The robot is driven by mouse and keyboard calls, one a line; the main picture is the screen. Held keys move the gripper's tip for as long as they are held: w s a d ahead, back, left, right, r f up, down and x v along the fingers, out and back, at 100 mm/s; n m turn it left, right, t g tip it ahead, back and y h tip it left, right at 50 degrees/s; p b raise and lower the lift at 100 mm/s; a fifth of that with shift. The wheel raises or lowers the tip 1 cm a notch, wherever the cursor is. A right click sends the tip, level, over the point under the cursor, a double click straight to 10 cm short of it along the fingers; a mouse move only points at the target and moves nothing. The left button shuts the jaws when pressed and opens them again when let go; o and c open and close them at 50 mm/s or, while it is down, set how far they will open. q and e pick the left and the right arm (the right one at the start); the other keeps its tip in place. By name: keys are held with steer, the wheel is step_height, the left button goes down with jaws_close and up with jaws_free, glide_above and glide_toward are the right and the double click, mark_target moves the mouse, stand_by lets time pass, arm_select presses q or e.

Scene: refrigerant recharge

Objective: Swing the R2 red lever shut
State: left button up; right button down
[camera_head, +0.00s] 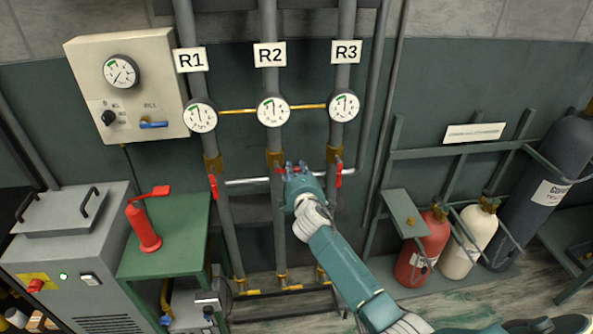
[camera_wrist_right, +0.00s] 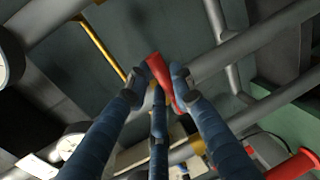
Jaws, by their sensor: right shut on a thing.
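The R2 pipe stands in the middle of the wall under its R2 label (camera_head: 269,55), with a round gauge (camera_head: 273,111) and a brass valve below it. My right gripper (camera_head: 296,168) is at that valve, just right of the pipe. In the right wrist view its fingers (camera_wrist_right: 160,85) are closed around a red lever (camera_wrist_right: 160,70), the R2 lever by its place. In the head view the gripper hides most of this lever, so I cannot tell its exact angle there. My left gripper is not in view.
The R1 red lever (camera_head: 213,187) and R3 red lever (camera_head: 339,176) are close on either side, both along their pipes. A grey horizontal pipe (camera_head: 245,181) runs by the valves. A green stand (camera_head: 170,250) holds a red tool (camera_head: 143,228). Cylinders (camera_head: 423,248) stand at right.

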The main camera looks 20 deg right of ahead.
stand_by(0.4)
steer(key=c, duration=1.5)
jaws_free()
steer(key=v, duration=1.2)
